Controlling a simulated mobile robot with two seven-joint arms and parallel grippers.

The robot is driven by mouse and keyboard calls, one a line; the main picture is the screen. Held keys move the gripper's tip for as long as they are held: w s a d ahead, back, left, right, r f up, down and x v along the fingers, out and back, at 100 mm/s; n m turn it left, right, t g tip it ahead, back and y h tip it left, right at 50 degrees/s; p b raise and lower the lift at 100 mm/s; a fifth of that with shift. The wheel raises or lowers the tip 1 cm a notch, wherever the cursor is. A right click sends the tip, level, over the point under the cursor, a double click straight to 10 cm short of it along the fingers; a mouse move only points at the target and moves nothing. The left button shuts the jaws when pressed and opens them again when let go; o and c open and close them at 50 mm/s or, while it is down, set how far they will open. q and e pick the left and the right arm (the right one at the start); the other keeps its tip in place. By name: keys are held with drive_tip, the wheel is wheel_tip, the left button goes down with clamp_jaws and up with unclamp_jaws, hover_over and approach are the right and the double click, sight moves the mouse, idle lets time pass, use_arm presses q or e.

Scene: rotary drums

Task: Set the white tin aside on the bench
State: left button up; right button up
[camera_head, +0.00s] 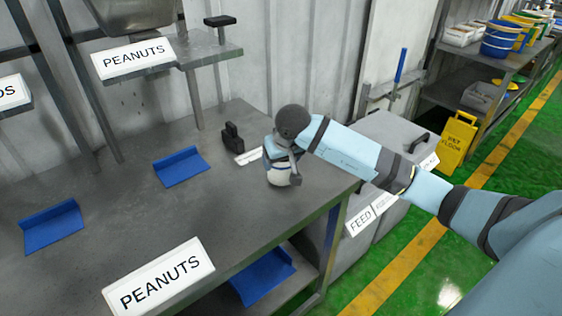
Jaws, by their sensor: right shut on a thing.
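The white tin (279,179) is a small white round container with a dark band, near the right edge of the grey bench (215,212). My right gripper (281,166) comes down on it from above and is shut on it, hiding its upper part. The tin looks upright, at or just above the bench top; I cannot tell whether it touches. My left gripper is not in view.
A PEANUTS sign (160,277) is at the front edge. The middle of the bench is clear. A FEED bin (372,134) stands to the right.

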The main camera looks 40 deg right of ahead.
drive_tip(key=shift+f, duration=0.45)
drive_tip(key=shift+f, duration=0.15)
drive_tip(key=o, duration=1.1)
drive_tip(key=shift+c, duration=0.2)
